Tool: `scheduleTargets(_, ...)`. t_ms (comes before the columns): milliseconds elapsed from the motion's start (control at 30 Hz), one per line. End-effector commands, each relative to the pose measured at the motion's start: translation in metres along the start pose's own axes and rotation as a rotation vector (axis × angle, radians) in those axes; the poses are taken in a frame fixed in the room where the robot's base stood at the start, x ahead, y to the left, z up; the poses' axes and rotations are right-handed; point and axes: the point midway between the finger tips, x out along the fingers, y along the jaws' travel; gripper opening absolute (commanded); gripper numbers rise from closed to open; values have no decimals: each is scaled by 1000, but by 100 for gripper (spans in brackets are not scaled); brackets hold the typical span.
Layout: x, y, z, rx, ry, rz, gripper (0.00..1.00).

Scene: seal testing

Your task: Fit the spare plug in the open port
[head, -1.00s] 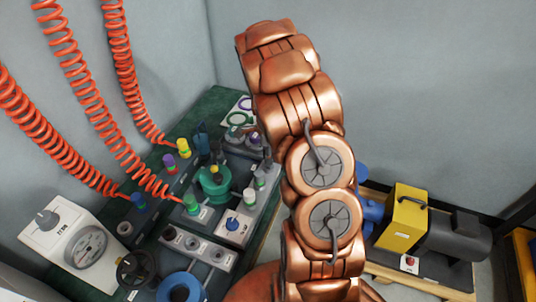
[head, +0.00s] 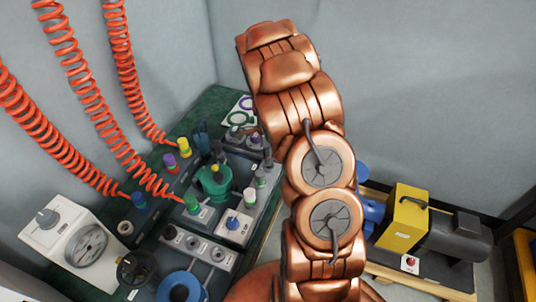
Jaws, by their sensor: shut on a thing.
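My copper arm rises through the middle of the head view and hides part of the bench behind it. My gripper is not visible, nor is anything held in it. On the green bench (head: 213,103), a dark test block carries a green round body (head: 214,185). Coloured hose connectors stand along its left side: yellow (head: 184,147), purple (head: 169,160), blue (head: 138,200) and green (head: 192,204). A grey strip (head: 205,250) in front has several dark round fittings. I cannot tell which piece is the spare plug or where the open port is.
Orange coiled hoses (head: 70,75) hang at the left. A yellow-and-black machine (head: 404,217) sits on a pallet at the right.

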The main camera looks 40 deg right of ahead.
Motion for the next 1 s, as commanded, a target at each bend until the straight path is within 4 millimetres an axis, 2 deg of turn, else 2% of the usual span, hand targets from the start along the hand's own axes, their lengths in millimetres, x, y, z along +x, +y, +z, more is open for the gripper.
scheduleTargets(1000,17,0,0,0,0,0,0)
